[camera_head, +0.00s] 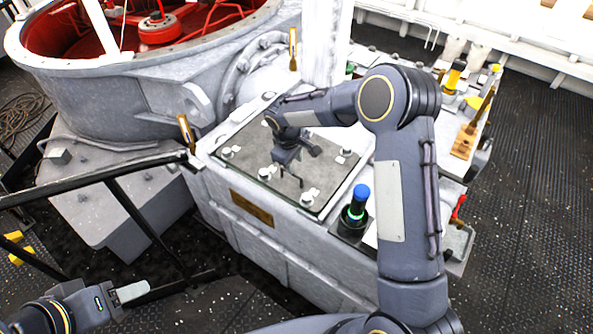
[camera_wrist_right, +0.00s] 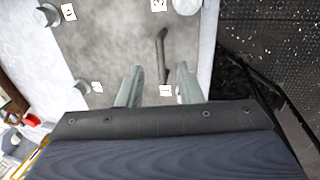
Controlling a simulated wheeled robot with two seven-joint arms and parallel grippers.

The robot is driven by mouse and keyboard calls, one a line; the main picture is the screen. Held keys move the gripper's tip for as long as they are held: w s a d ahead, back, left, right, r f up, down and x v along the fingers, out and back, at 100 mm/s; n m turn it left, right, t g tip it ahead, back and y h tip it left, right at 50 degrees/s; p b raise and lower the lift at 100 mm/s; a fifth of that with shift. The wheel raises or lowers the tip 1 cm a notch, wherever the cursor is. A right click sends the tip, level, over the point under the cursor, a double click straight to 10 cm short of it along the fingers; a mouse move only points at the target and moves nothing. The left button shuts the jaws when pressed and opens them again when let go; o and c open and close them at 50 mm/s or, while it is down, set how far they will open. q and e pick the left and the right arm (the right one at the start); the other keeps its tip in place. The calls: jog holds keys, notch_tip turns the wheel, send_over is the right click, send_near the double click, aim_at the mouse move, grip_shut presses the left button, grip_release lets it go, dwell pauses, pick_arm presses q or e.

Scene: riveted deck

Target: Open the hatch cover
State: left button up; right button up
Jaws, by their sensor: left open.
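The hatch cover (camera_head: 325,165) is a flat grey panel on top of a white box, with several round knobs and small white tags around its edge. It lies flat in its frame. It also shows in the right wrist view (camera_wrist_right: 115,45), where a thin dark handle (camera_wrist_right: 163,50) stands out on it. My right gripper (camera_head: 292,168) is over the cover, pointing down. In the wrist view its two pale fingers (camera_wrist_right: 160,70) are apart, with the handle between or just beyond their tips; contact cannot be told. My left gripper (camera_head: 130,291) is open at the lower left, away from the cover.
A black post with a blue top and green ring (camera_head: 357,205) stands beside the cover. A large grey drum with red inside (camera_head: 120,75) is behind left. Black railings (camera_head: 140,215) cross the left side. A red-handled valve (camera_head: 458,208) is at the right. Dark deck (camera_head: 530,230) is clear at right.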

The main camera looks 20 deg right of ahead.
aim_at(297, 175)
jog(key=f, duration=0.4)
jog(key=d+f, duration=0.1)
jog(key=f, duration=0.1)
jog(key=shift+w+p, duration=0.3)
jog(key=shift+p, duration=0.1)
jog(key=shift+c, duration=0.4)
grip_shut()
